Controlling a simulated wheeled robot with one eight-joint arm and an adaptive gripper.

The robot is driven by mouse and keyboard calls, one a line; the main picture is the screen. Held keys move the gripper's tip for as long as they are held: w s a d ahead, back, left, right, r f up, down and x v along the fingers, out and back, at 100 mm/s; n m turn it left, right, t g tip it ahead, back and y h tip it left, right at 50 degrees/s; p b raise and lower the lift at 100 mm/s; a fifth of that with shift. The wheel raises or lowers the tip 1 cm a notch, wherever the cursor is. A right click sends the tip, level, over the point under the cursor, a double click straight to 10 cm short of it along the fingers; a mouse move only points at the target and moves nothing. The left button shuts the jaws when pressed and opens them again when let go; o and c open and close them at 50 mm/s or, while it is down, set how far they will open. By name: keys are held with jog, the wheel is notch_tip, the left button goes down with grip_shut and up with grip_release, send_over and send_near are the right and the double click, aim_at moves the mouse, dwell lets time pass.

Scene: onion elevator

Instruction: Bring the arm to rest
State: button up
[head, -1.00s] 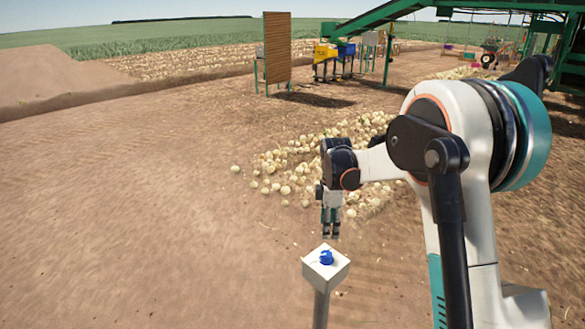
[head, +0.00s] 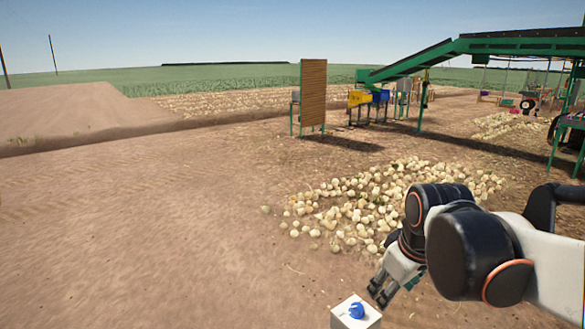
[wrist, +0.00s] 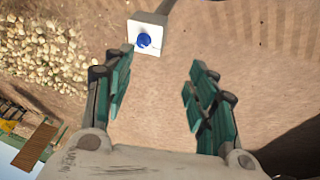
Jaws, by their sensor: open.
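My gripper (head: 381,291) hangs at the lower right of the head view, at the end of my folded white and black arm. In the wrist view its two green-padded fingers (wrist: 155,95) are spread apart with nothing between them. A white box with a blue knob on top (head: 356,312) stands just below and left of the gripper in the head view. The box also shows in the wrist view (wrist: 147,38), beyond the fingertips and apart from them.
A pile of onions (head: 345,215) lies on the bare soil behind the gripper. A brown slatted panel (head: 313,92) and a green elevator (head: 430,62) with yellow and blue parts stand farther back. The ground at left is open.

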jog(key=s+f+m+t, duration=0.2)
jog(key=s+m, duration=0.4)
jog(key=s, duration=0.6)
jog(key=shift+s+f+t, duration=0.25)
jog(key=shift+t, duration=0.15)
